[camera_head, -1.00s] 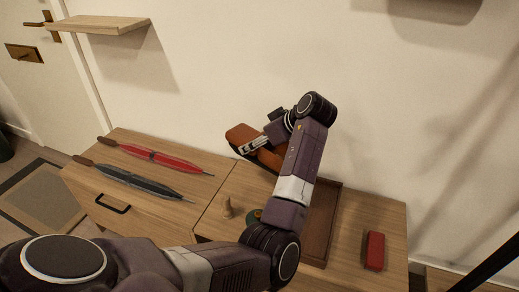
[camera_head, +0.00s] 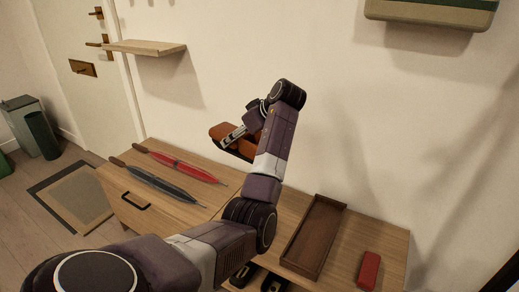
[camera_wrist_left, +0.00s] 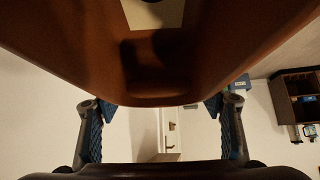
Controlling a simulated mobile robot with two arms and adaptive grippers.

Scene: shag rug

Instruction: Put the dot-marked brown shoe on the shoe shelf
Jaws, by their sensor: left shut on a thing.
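The brown shoe (camera_head: 221,130) is held in the air above the cabinet, in front of the wall. My left gripper (camera_head: 238,135) is shut on it, and the forearm hides part of the shoe. In the left wrist view the shoe (camera_wrist_left: 100,60) fills the top, with a pale patch inside, and the fingers of my left gripper (camera_wrist_left: 160,105) are on either side below it. I cannot make out the dot mark. A wooden wall shelf (camera_head: 145,48) is at the upper left, empty; I cannot tell whether it is the shoe shelf.
On the cabinet top (camera_head: 335,262) lie a red umbrella (camera_head: 180,165), a dark umbrella (camera_head: 160,183), a brown tray (camera_head: 313,238) and a red block (camera_head: 369,271). Two small dark items (camera_head: 241,275) show at the bottom. A compartmented dark shelf (camera_wrist_left: 290,95) shows in the wrist view.

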